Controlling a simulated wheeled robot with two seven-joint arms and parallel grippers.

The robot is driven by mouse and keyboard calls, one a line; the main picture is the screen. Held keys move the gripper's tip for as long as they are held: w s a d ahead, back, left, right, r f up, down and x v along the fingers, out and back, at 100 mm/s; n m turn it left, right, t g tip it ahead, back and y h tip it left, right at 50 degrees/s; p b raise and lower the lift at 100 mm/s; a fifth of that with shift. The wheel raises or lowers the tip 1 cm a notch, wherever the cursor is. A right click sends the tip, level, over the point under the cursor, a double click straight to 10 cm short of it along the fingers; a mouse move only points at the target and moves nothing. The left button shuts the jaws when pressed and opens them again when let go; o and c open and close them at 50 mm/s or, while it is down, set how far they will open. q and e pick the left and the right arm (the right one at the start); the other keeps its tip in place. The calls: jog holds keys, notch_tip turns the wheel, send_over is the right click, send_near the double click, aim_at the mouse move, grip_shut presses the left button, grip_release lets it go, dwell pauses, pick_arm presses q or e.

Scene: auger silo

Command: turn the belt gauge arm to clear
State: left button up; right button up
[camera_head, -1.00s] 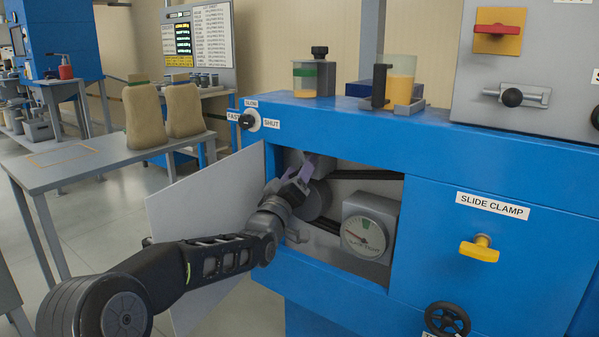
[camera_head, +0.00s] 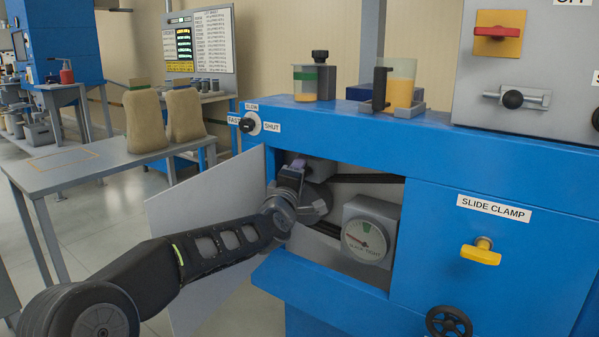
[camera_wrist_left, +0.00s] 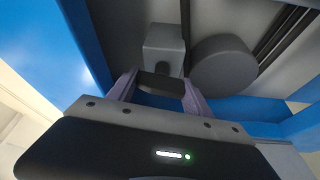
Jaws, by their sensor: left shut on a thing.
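The belt gauge (camera_head: 367,243) is a grey box with a round dial, inside the open bay of the blue machine. My left gripper (camera_head: 297,165) reaches into this bay, up and left of the dial. In the left wrist view its two purple fingers (camera_wrist_left: 160,88) are shut on a dark block-shaped grip, which I take for the gauge arm (camera_wrist_left: 161,84). A grey block (camera_wrist_left: 164,48) sits just beyond it. In the head view my gripper and wrist mostly hide the gauge arm. My right gripper is in neither view.
The open grey door panel (camera_head: 205,215) hangs left of the bay. A round grey pulley (camera_wrist_left: 222,65) and dark belts (camera_wrist_left: 282,38) are close to the left fingers. The yellow slide clamp handle (camera_head: 481,251) and a black handwheel (camera_head: 448,322) are on the right front.

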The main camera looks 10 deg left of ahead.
pick_arm(q)
jog(key=shift+n+g+p, duration=0.4)
jog(key=shift+n+p, duration=0.05)
jog(key=shift+n, duration=0.45)
jog(key=o, duration=1.4)
jog(key=shift+c, duration=0.2)
jog(key=shift+s, duration=0.1)
jog(key=s, duration=0.7)
jog(key=shift+s+b, duration=0.3)
jog(key=shift+b, duration=0.1)
